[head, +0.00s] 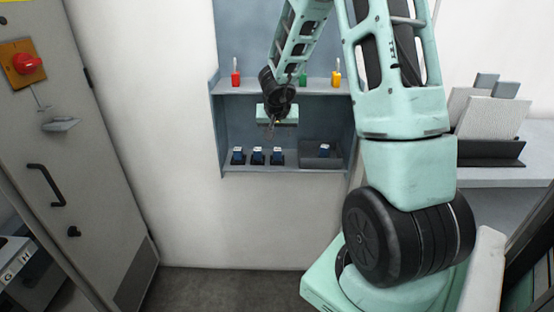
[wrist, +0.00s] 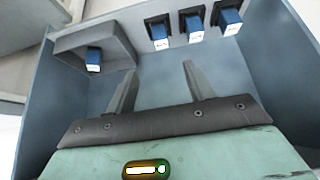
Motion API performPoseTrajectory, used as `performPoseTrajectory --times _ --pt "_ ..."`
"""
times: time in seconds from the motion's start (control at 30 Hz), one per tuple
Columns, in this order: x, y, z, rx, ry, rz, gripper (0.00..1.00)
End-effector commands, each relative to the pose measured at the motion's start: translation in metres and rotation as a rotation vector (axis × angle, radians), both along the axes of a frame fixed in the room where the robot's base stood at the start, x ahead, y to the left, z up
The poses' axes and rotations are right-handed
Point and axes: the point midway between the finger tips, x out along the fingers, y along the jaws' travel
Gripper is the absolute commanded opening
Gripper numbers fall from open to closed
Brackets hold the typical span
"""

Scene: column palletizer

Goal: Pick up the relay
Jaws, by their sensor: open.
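Small blue blocks with white labels, which look like relays, sit on the lower shelf. Three stand in a row in black sockets: the left one (head: 238,155), the middle one (head: 258,155) and the right one (head: 277,155). Another blue relay (head: 324,150) sits in a grey tray (head: 312,162) to their right; in the wrist view this relay (wrist: 94,60) is at the upper left, and the row's middle relay (wrist: 195,27) at the upper right. My gripper (wrist: 160,70) is open and empty, its fingers apart from every relay. In the head view my gripper (head: 271,126) hangs before the shelf unit, above the row.
The upper shelf (head: 258,87) holds red, green and yellow items. Side panels bound the shelf unit. A grey cabinet (head: 90,150) with a red switch (head: 27,63) stands left. A counter (head: 500,177) with upright panels is right. Floor (head: 220,285) below the shelves looks clear.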

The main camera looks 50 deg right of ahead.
Motion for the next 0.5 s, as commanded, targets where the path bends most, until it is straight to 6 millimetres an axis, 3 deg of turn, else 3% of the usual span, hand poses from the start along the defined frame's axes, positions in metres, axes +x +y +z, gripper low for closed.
performPoseTrajectory --times 0.03,0.2,0.5 --pt "0.004 -0.005 -0.017 0.002 0.001 -0.001 0.53" --pt "0.017 -0.019 -0.047 0.001 0.000 0.001 0.53" --pt "0.032 -0.036 -0.077 0.001 -0.002 0.002 0.53"
